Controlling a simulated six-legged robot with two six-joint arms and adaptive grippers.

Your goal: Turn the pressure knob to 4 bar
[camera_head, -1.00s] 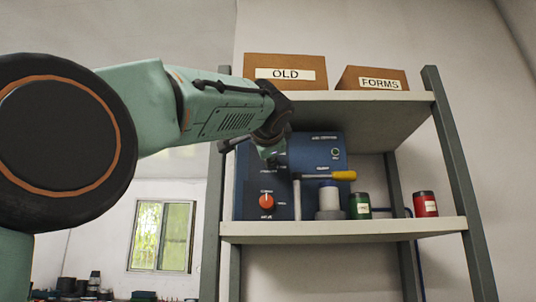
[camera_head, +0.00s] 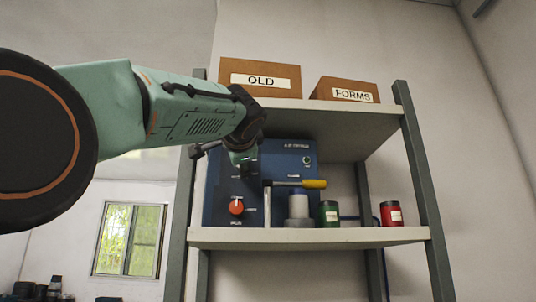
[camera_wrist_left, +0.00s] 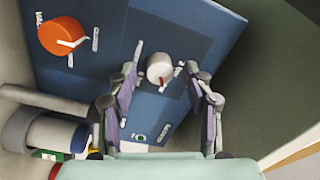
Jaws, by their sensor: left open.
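A blue control panel (camera_head: 275,165) stands on the shelf. In the left wrist view its face (camera_wrist_left: 105,60) shows a pale grey round knob (camera_wrist_left: 160,68) with a red mark; its scale is too small to read. My left gripper (camera_wrist_left: 164,62) is open, with one finger on either side of this knob; I cannot tell whether they touch it. In the head view my left gripper (camera_head: 243,160) is in front of the panel's upper left and hides this knob. An orange knob (camera_head: 236,207) sits lower on the panel; it also shows in the wrist view (camera_wrist_left: 62,37).
A yellow-handled lever (camera_head: 314,183) juts out beside a pale cylinder (camera_head: 298,206) on the shelf (camera_head: 290,238). A green can (camera_head: 328,213) and a red can (camera_head: 391,213) stand to the right. OLD (camera_head: 260,80) and FORMS (camera_head: 345,90) boxes sit on the upper shelf.

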